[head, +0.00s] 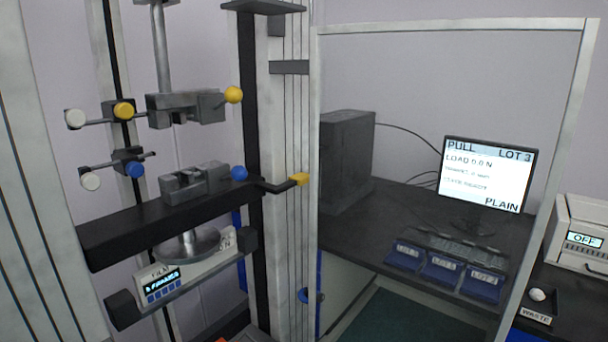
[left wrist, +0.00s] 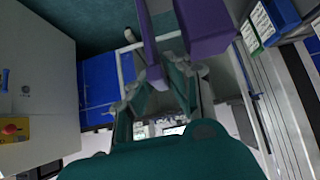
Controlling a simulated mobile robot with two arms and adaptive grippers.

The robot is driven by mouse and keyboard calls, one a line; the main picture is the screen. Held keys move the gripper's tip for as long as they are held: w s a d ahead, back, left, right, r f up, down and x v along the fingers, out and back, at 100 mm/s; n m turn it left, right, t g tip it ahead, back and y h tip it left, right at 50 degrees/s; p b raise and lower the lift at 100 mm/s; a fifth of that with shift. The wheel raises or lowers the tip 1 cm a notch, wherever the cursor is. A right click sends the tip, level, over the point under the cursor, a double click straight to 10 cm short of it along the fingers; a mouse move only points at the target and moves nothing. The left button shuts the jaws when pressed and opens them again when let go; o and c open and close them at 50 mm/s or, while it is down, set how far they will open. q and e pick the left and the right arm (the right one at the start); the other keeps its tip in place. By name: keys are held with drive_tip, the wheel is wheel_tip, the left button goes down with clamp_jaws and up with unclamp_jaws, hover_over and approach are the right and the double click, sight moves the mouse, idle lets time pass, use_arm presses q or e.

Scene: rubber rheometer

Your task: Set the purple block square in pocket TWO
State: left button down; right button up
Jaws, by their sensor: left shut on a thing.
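In the left wrist view, my left gripper (left wrist: 156,84) has its fingers closed around the lower end of a narrow purple bar, which I take to be part of the purple block (left wrist: 150,42). A wider purple piece (left wrist: 205,28) shows just right of the bar; I cannot tell whether the two are joined. The held end is partly hidden by the fingers. Neither gripper shows in the head view, and my right gripper is in no view. No pocket marked TWO can be made out in either view.
A testing frame with a black crosshead (head: 175,215) and clamps stands left in the head view. A monitor (head: 487,175) and blue labelled bins (head: 441,270) stand on the dark bench inside a pale-framed enclosure. A white device (head: 580,237) and a WASTE label (head: 536,315) are at right.

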use_arm(q)
drive_tip(key=shift+n+y, duration=0.4)
drive_tip(key=shift+n, duration=0.1)
drive_tip(key=w+a+r, duration=0.2)
drive_tip(key=w, duration=0.1)
drive_tip(key=w+a+r, duration=0.1)
drive_tip(key=shift+w, duration=0.2)
drive_tip(key=w+a+r+n+y, duration=0.2)
drive_tip(key=w+a+r+n, duration=0.1)
drive_tip(key=a+r, duration=0.5)
drive_tip(key=w+a+r+n+t+y, duration=0.1)
drive_tip(key=w+a+r+n+y, duration=0.1)
drive_tip(key=a+r, duration=0.7)
wheel_tip(320, 180, up, 3)
drive_tip(key=shift+w+a+r+n+t, duration=0.1)
drive_tip(key=shift+w+a+n+t, duration=0.15)
drive_tip(key=shift+w+n, duration=0.25)
